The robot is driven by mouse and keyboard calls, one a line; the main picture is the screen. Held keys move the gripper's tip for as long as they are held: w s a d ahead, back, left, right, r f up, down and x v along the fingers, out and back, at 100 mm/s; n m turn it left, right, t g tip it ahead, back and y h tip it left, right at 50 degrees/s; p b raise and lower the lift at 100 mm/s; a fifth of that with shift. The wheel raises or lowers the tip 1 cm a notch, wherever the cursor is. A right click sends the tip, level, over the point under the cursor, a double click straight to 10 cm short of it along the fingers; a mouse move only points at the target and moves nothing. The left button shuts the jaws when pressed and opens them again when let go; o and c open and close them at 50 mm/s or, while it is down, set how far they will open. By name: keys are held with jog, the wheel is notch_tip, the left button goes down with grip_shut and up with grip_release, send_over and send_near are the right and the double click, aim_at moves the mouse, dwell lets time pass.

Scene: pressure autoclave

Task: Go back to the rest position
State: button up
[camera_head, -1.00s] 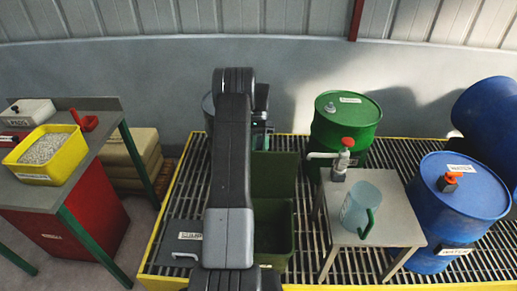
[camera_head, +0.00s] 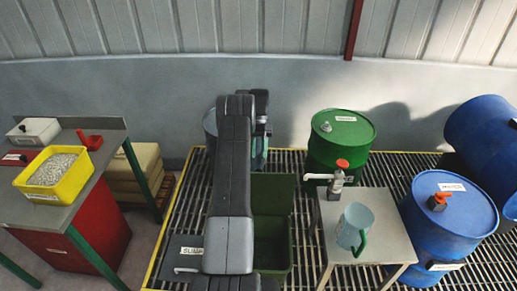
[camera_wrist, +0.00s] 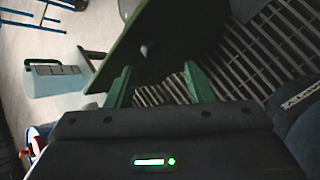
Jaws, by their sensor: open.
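My gripper shows in the wrist view with its two green fingers (camera_wrist: 160,88) spread apart and nothing between them. A dark green panel and the floor grating lie beyond the fingertips. In the head view my arm stands upright in the middle and hides most of my gripper. A green bin (camera_head: 285,255) with its lid raised stands just right of my arm on the grating.
A bench (camera_head: 80,185) with a yellow tray (camera_head: 53,178) is at left.

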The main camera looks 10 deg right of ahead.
dwell(0.7)
jog(key=d+b+x, duration=0.1)
jog(key=b+x, duration=0.6)
jog(key=shift+a+b, duration=0.3)
jog(key=shift+a, duration=0.05)
jog(key=shift+s+r, duration=0.1)
dwell(0.4)
